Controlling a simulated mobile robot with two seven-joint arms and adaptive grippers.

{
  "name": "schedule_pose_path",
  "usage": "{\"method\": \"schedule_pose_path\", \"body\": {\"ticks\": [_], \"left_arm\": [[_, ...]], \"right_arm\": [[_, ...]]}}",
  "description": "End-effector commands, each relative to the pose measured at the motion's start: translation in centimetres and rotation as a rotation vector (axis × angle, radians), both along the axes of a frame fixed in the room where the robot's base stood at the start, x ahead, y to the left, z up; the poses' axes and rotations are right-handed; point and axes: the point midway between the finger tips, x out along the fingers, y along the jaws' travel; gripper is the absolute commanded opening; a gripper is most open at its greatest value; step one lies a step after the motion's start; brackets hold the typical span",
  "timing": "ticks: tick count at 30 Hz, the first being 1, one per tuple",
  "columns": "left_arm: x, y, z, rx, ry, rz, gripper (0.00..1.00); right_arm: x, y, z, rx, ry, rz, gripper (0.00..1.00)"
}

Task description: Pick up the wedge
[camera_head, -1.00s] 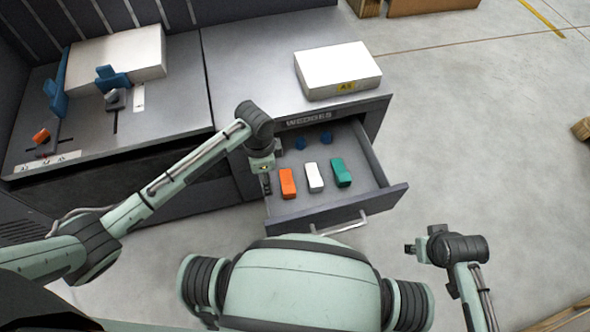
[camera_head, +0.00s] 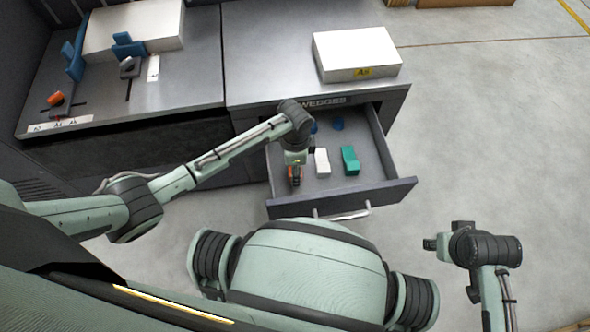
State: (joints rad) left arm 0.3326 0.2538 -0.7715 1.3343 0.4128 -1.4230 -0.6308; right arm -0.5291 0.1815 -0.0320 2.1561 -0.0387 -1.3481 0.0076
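The open drawer (camera_head: 400,189) under the "WEDGES" label holds a row of wedges. The orange wedge (camera_head: 299,171) is at the left, mostly hidden by my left gripper (camera_head: 295,182). The gripper points down right over it, its fingers at or around the wedge; I cannot tell whether they touch it. The white wedge (camera_head: 322,163) lies just to the right, and the green wedge (camera_head: 350,160) lies beyond that. My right gripper (camera_head: 429,244) is out to the right, over the floor, apart from the drawer; its fingers are too small to read.
Blue pieces (camera_head: 338,124) lie at the back of the drawer. A white box (camera_head: 357,55) sits on the cabinet top above. At the left is a bench with a white block (camera_head: 135,30), blue parts (camera_head: 127,45) and a small orange piece (camera_head: 56,98).

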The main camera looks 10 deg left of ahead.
Motion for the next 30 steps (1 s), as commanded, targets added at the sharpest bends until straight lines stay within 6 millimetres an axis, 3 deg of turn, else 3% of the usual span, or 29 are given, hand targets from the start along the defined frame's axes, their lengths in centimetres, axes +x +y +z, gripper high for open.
{"method": "schedule_pose_path", "body": {"ticks": [7,18,30], "left_arm": [[-0.01,-0.01,-0.08,0.000,0.000,0.000,0.47],[-0.01,-0.01,-0.06,-0.001,0.000,0.001,0.02],[0.07,-0.04,0.55,-0.002,-0.002,0.001,0.00]], "right_arm": [[0.01,-0.05,0.07,-0.001,0.000,0.000,0.40],[0.07,-0.06,0.09,-0.002,-0.002,0.000,0.40],[0.17,-0.04,0.19,0.000,-0.006,0.001,0.40]]}}
